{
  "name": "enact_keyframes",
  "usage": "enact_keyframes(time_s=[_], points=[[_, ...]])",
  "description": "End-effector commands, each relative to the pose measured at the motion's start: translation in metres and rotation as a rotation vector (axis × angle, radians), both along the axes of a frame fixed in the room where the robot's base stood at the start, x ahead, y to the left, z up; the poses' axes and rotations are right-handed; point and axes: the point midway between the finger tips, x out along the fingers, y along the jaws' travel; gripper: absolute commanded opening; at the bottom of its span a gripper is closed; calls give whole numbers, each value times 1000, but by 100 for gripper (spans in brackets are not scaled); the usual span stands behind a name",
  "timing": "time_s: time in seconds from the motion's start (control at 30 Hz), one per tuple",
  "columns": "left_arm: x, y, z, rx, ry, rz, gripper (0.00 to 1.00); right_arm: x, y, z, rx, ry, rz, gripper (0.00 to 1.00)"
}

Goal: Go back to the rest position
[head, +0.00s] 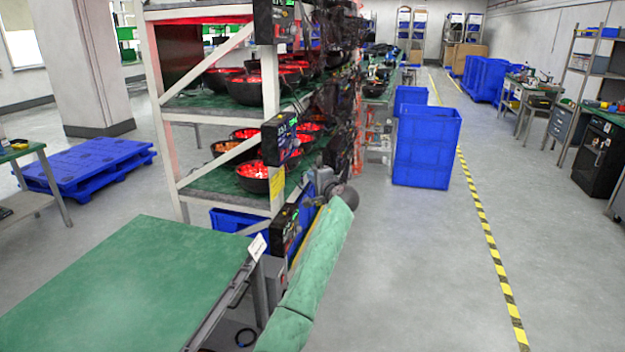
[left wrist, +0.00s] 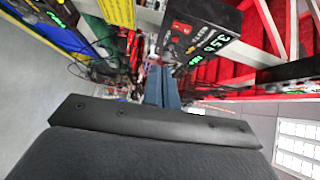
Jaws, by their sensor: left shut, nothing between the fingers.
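My left arm reaches forward from the bottom of the head view in a green cover. My left gripper (head: 324,180) is at its far end, close to the right side of the burn-in rack (head: 152,95). In the left wrist view the two blue-grey fingers (left wrist: 161,86) are together with nothing between them. A black control box with a lit green display (left wrist: 205,35) is just beyond and above the fingers in that view. Whether the gripper touches the rack cannot be told. My right gripper is not in view.
The rack shelves hold several dark bowls (head: 245,88) with red-lit contents. A green-topped table (head: 120,285) is in the left foreground. Blue crates (head: 427,148) stand beyond the gripper. The aisle floor (head: 410,270) on the right is clear, with a yellow-black line (head: 483,222).

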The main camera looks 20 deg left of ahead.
Motion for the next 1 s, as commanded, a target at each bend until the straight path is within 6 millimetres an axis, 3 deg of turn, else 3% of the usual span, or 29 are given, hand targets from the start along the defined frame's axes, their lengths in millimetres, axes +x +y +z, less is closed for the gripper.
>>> enact_keyframes(time_s=[0.43,0.63,1.0], points=[[0,0,-1,-68,-55,3,0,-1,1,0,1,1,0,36],[4,-12,-11,-313,-130,-44,0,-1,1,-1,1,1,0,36],[0,-45,-4,-729,-223,-145,0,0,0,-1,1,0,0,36]])
